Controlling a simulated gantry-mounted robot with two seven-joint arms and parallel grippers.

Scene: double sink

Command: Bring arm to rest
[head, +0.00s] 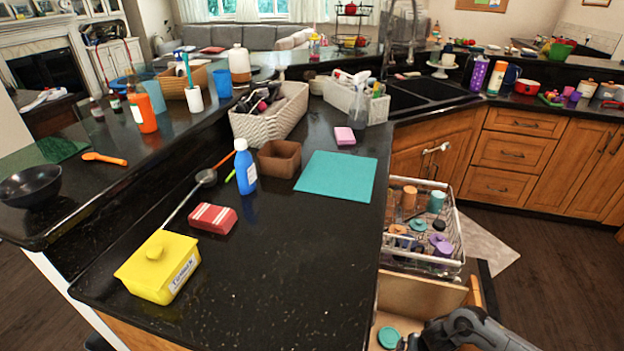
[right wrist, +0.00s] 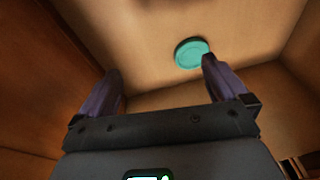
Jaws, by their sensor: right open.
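My right gripper (right wrist: 161,70) is open, with nothing between its two fingers. In the right wrist view it is inside an open, tan-walled drawer (right wrist: 135,40). A round teal object (right wrist: 192,53) lies on the drawer floor, by the tip of the right-hand finger; I cannot tell if they touch. In the head view my right arm (head: 470,330) comes in at the bottom right, over the open drawer (head: 425,292), and the teal object (head: 388,337) shows beside it. The fingers are not clear there. My left gripper is not in view.
A pulled-out rack (head: 455,262) of cups stands just beyond the drawer. The black counter (head: 300,265) lies left of it, with a yellow lidded box (head: 158,268), a red-and-white block (head: 212,218), a blue bottle (head: 244,168) and a teal mat (head: 337,177). The counter's front right is clear.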

